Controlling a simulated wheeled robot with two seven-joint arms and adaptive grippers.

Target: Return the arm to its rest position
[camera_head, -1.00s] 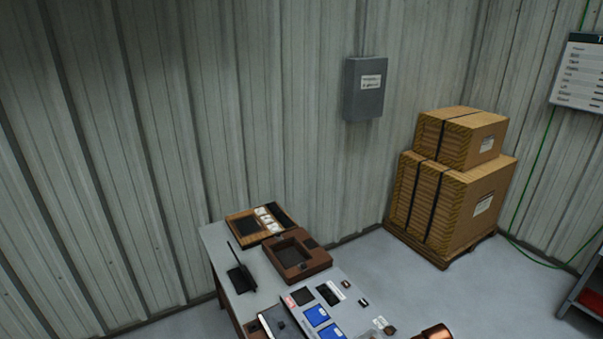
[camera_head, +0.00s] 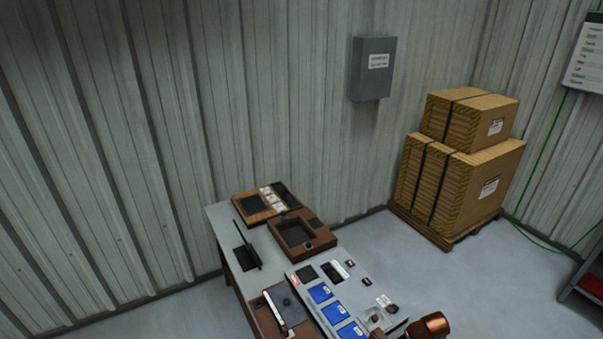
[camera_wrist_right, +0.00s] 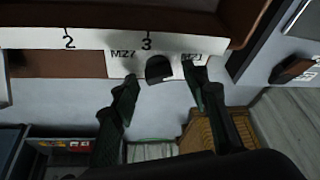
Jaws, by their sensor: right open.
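My right gripper (camera_wrist_right: 160,78) shows in the right wrist view with its two dark fingers spread apart. No object is held between them. Beyond the fingertips is a white labelled strip (camera_wrist_right: 195,44) with the marks 2, 3 and MZ7. A dark rounded piece (camera_wrist_right: 158,69) shows in the gap between the fingers against the strip; I cannot tell how far beyond them it is. Neither gripper shows in the head view.
In the head view a worktable (camera_head: 222,222) carries a brown square tray (camera_head: 322,246), a wooden case (camera_head: 243,212), a black upright stand (camera_head: 247,252) and blue panels (camera_head: 320,292). Strapped cartons (camera_head: 450,180) stand on a pallet at right. Grey floor between is clear.

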